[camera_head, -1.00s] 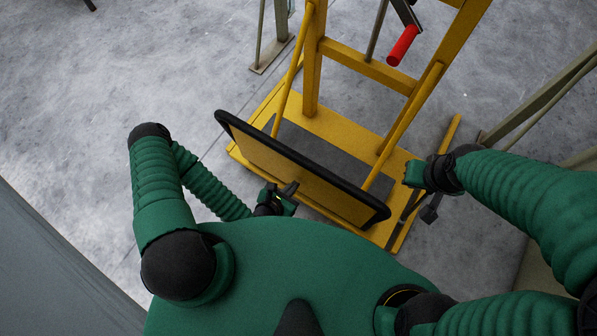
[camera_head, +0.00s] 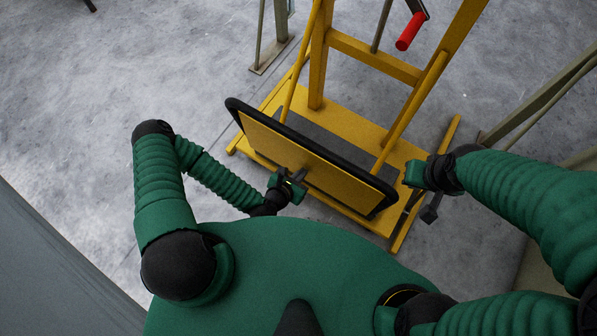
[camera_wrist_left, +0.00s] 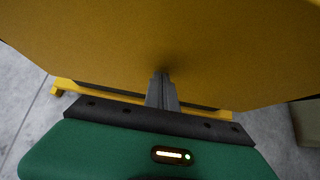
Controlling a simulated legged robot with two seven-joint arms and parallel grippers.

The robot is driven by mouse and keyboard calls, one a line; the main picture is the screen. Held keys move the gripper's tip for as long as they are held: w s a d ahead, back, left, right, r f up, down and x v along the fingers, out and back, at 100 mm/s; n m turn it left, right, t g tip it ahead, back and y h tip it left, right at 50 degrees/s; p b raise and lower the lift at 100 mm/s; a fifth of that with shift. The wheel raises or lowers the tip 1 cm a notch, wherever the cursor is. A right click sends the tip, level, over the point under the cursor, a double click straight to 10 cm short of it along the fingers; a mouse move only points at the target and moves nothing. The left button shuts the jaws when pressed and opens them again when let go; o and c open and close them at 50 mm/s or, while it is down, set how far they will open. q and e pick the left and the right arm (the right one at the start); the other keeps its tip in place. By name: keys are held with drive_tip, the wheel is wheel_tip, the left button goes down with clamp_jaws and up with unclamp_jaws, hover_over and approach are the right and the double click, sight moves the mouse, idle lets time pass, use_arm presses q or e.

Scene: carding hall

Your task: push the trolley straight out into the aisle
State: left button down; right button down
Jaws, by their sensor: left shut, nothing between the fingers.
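The yellow trolley (camera_head: 345,117) stands ahead of me, with a mast and a low base. Its yellow panel with a black rim (camera_head: 318,168) slants across the side facing me. My left gripper (camera_head: 298,177) is shut and empty, at the near face of the panel, left of its middle. In the left wrist view, the closed fingers (camera_wrist_left: 162,88) point at the yellow panel (camera_wrist_left: 220,45) and their tips seem to meet it. My right gripper (camera_head: 414,174) is beside the panel's right end; its jaws cannot be made out.
A red crank grip (camera_head: 410,31) sits high on the trolley. A grey-green frame leg (camera_head: 270,55) stands on the floor beyond, at the upper left. Another grey-green frame (camera_head: 540,98) rises at the right. Bare concrete floor (camera_head: 150,60) lies open on the left.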

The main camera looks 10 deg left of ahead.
sight(306, 165)
use_arm(q)
drive_tip(key=shift+w+d, duration=0.25)
drive_tip(key=shift+w, duration=0.55)
drive_tip(key=shift+w+d, duration=0.25)
drive_tip(key=shift+w, duration=0.6)
drive_tip(key=shift+w+d, duration=0.25)
drive_tip(key=shift+w, duration=0.55)
drive_tip(key=shift+w+d, duration=0.3)
drive_tip(key=shift+w, duration=0.65)
drive_tip(key=shift+w+d, duration=0.25)
drive_tip(key=shift+w, duration=0.7)
drive_tip(key=shift+w+d, duration=0.3)
drive_tip(key=shift+w, duration=0.65)
drive_tip(key=shift+b, duration=0.3)
